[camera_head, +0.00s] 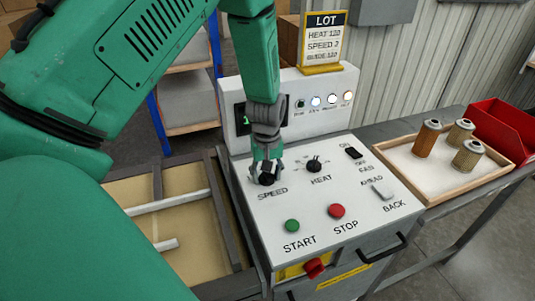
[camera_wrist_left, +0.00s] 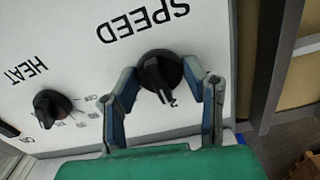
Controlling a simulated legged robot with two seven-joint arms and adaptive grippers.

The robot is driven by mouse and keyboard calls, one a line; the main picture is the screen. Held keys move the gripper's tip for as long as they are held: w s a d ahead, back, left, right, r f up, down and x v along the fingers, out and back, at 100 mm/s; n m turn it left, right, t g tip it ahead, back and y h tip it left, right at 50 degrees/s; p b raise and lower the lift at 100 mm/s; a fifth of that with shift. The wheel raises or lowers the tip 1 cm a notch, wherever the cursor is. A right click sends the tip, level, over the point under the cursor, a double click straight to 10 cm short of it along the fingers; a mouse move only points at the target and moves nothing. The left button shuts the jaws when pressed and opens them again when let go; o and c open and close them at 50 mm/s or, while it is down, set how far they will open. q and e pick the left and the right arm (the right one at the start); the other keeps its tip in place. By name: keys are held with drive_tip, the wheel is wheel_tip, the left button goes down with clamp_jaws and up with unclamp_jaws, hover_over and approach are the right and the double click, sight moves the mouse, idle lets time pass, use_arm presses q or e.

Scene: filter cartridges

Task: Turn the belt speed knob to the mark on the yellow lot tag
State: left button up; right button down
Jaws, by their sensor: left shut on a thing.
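The black speed knob (camera_head: 267,179) sits above the SPEED label on the white control panel (camera_head: 258,215). My left gripper (camera_head: 266,170) reaches down onto it from above. In the left wrist view the fingers of the left gripper (camera_wrist_left: 160,80) are closed around the knob (camera_wrist_left: 158,72), one on each side. The knob's ridge points toward a printed 2; the rest of its scale is hidden or unreadable. The yellow-framed lot tag (camera_head: 324,42) stands on top of the panel's back and reads HEAT 120, SPEED 2; its last line is hard to read. My right gripper is not in view.
The heat knob (camera_head: 314,164) is close to the right of the speed knob. A green START button (camera_head: 292,226), a red STOP button (camera_head: 337,211) and two switches share the panel. A wooden tray (camera_head: 471,184) with cartridges and a red bin (camera_head: 507,128) stand at right.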

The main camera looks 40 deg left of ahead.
use_arm(q)
drive_tip(key=shift+w+n+p, duration=0.1)
drive_tip(key=shift+n+p, duration=0.2)
drive_tip(key=shift+n, duration=0.4)
drive_tip(key=o, duration=1.1)
drive_tip(key=shift+o, duration=0.2)
wheel_tip(320, 180, up, 12)
drive_tip(key=shift+w, duration=0.1)
